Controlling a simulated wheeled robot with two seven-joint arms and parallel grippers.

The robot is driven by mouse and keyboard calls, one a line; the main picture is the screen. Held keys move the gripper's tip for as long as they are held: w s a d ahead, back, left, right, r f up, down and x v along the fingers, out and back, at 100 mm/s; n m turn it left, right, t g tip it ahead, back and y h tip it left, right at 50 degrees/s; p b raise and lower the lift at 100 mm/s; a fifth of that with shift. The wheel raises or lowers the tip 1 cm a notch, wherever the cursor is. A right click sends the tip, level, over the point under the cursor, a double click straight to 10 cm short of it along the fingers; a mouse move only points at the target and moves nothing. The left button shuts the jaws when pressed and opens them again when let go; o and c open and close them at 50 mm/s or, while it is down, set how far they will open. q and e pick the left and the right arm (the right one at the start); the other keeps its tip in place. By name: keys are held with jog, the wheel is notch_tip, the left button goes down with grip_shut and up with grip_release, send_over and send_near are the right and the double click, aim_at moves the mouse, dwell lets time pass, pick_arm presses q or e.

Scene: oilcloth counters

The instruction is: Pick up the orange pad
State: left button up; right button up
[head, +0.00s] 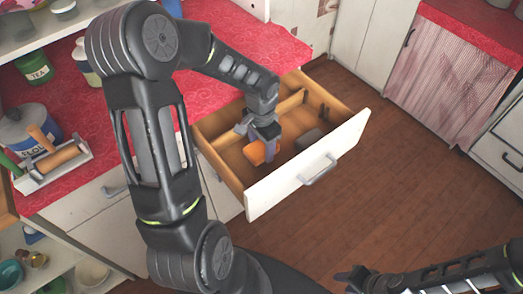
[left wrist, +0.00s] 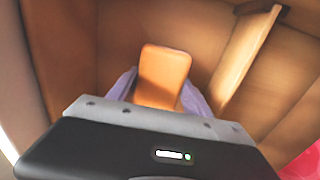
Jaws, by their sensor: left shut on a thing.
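The orange pad (head: 256,153) is in the open wooden drawer (head: 232,175), at the tips of my left gripper (head: 266,146). In the left wrist view the orange pad (left wrist: 164,74) stands up between the two purple-grey fingers, and the left gripper (left wrist: 160,92) is shut on it. Its lower part is hidden by the gripper body. I cannot tell whether the pad touches the drawer floor. My right gripper (head: 352,277) is at the bottom of the head view, away from the drawer, and its jaws are unclear.
A grey block (head: 308,139) lies in the drawer to the right of the pad. Wooden dividers (head: 291,102) and the white drawer front (head: 306,168) bound the space. The red counter (head: 215,98) is behind. Wooden floor (head: 385,170) is clear to the right.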

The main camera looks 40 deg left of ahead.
aim_at(262, 146)
pick_arm(q)
notch_tip(262, 146, up, 7)
jog(key=shift+r, duration=0.15)
jog(key=shift+r, duration=0.15)
dwell(0.5)
